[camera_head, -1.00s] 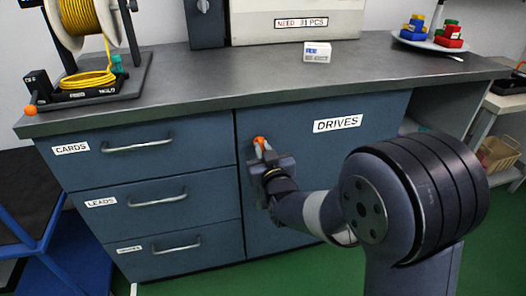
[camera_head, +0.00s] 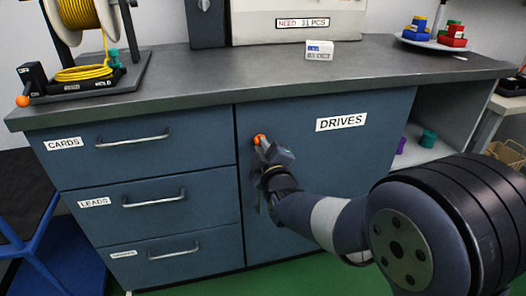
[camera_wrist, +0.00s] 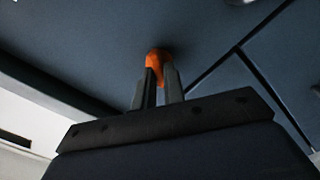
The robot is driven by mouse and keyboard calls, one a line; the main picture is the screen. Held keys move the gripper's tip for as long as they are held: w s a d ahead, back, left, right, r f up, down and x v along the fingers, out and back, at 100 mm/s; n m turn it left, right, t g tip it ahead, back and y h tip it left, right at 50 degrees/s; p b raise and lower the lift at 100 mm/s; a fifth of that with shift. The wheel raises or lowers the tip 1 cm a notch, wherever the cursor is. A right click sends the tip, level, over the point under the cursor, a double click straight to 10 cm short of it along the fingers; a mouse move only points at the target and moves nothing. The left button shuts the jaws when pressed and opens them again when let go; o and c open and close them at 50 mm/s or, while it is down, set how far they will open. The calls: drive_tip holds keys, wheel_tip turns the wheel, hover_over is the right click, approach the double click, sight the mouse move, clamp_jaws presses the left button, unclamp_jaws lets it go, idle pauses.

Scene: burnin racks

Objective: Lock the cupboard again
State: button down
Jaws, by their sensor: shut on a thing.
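The cupboard door (camera_head: 345,185) is dark blue, carries the label DRIVES, and sits closed in the bench front. An orange knob or key head (camera_head: 259,139) is at the door's upper left. It also shows in the wrist view (camera_wrist: 158,62), between the fingertips. My gripper (camera_head: 264,148) is at the door's face with its fingers shut on the orange piece. The wrist view shows the two fingers (camera_wrist: 158,85) close together, one on each side of it. The lock behind the orange piece is hidden.
Left of the door are drawers labelled CARDS (camera_head: 150,150) and LEADS (camera_head: 160,190), with protruding bar handles. The worktop (camera_head: 230,85) overhangs the door. A small white box (camera_head: 319,50) and a plate with coloured blocks (camera_head: 430,38) stand on it. An open shelf is at right.

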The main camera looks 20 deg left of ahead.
drive_tip(key=n, duration=0.6)
drive_tip(key=shift+f+n+b, duration=0.1)
drive_tip(key=shift+n+b, duration=0.2)
idle(0.5)
drive_tip(key=c, duration=1.5)
unclamp_jaws()
drive_tip(key=p+v, duration=0.2)
drive_tip(key=v, duration=0.8)
drive_tip(key=shift+s+d, duration=0.1)
drive_tip(key=shift+s, duration=0.3)
